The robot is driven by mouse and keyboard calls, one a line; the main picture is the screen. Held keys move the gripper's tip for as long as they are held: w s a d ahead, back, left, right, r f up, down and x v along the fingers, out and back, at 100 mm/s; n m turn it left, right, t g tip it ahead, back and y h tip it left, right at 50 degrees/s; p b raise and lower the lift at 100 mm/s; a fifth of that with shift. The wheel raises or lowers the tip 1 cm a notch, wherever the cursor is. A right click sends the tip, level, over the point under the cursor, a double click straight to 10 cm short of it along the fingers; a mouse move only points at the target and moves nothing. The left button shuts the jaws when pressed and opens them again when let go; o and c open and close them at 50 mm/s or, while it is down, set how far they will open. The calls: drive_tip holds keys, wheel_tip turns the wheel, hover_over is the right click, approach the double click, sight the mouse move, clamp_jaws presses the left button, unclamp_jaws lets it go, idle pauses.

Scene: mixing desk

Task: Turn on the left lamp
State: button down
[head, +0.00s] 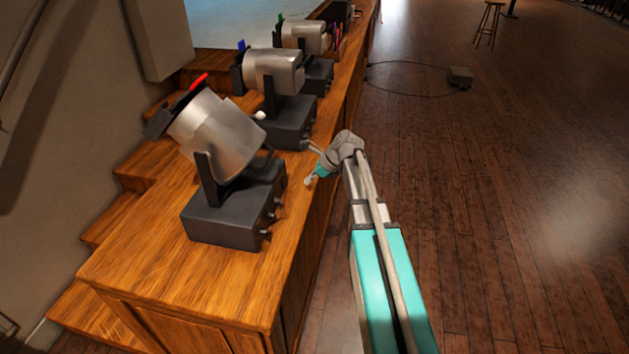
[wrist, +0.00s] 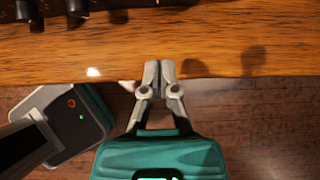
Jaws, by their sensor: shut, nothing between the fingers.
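Three silver lamps stand in a row on dark boxes along a wooden desk. The leftmost and nearest in the head view is the red-tabbed lamp (head: 218,135). Its dark base (head: 225,214) has several small knobs (head: 271,215) on the side facing right. A blue-tabbed lamp (head: 275,72) and a green-tabbed lamp (head: 303,37) stand farther back. My gripper (head: 308,181) is shut and empty, just right of the red-tabbed lamp's base, by the desk's edge. In the wrist view my gripper (wrist: 159,68) is over the desk edge, apart from dark knobs (wrist: 77,8) at the top left.
The wooden desk (head: 180,283) has a bare strip right of the lamp bases. Wooden steps (head: 135,214) and a wall lie to the left. The plank floor on the right is mostly open, with a small box and cable (head: 460,77) and a stool (head: 488,22) far back.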

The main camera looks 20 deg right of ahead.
sight(285, 185)
drive_tip(key=b+x, duration=0.2)
drive_tip(key=x, duration=0.1)
drive_tip(key=shift+w+a+f, duration=0.1)
drive_tip(key=shift+f, duration=0.25)
drive_tip(key=shift+w+a, duration=0.45)
drive_tip(key=shift+a, duration=0.4)
drive_tip(key=shift+w+a, duration=0.5)
drive_tip(key=shift+a, duration=0.35)
drive_tip(key=shift+a+b, duration=0.35)
drive_tip(key=shift+b, duration=0.05)
drive_tip(key=shift+w+d, duration=0.1)
drive_tip(key=shift+d, duration=0.2)
drive_tip(key=shift+r, duration=0.2)
drive_tip(key=shift+r+p, duration=0.6)
drive_tip(key=shift+p, duration=0.2)
